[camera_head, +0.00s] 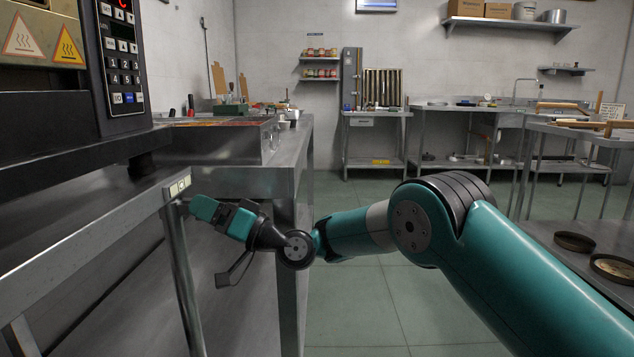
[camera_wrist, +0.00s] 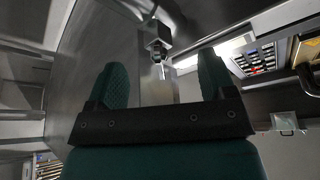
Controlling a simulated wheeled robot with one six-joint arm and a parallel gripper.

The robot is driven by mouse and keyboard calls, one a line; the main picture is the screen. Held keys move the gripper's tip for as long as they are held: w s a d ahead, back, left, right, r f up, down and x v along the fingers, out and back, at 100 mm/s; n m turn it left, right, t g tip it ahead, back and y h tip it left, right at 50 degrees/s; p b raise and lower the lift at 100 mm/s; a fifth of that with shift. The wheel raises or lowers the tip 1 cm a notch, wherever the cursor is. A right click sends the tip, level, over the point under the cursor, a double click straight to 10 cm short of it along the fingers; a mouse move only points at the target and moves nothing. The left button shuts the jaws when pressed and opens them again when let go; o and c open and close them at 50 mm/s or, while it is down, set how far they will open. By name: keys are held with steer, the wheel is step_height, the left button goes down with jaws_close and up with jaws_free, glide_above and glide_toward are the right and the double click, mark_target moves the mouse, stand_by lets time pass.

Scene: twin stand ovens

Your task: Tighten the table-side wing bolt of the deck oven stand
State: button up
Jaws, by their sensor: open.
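In the wrist view my gripper (camera_wrist: 161,62) is open, with one teal finger on each side and nothing gripped. A small metal fitting (camera_wrist: 157,36), which looks like the wing bolt, lies ahead between the fingertips. It is small and dim, so its wings and turn angle cannot be told. The bolt is hidden in the head view.
The oven (camera_head: 50,120) with its keypad overhangs the stand at the left. A steel table (camera_head: 230,180) with a topping rail stands close behind my gripper. A dark surface with round pans (camera_head: 574,242) is at the right. Open tiled floor (camera_head: 350,305) lies between.

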steer(key=s+d+f+n+b, duration=0.1)
steer(key=s+d+f+b, duration=0.15)
steer(key=d+b, duration=0.65)
steer(key=s+d+f+n+b, duration=0.15)
steer(key=d+f+b, duration=0.25)
steer(key=d+b, duration=0.5)
steer(key=s+r+g+h+p, duration=0.2)
steer(key=s+r+h+p, duration=0.2)
steer(key=s+r+p, duration=0.4)
steer(key=s+r+g+h+p, duration=0.2)
steer(key=s+r+h+p, duration=0.3)
steer(key=r+p, duration=0.9)
steer(key=s+p, duration=0.2)
steer(key=p, duration=0.6)
steer(key=shift+s+d+r+p, duration=0.25)
steer(key=shift+s+r+p, duration=0.05)
steer(key=shift+s+r, duration=0.05)
steer(key=shift+m, duration=0.25)
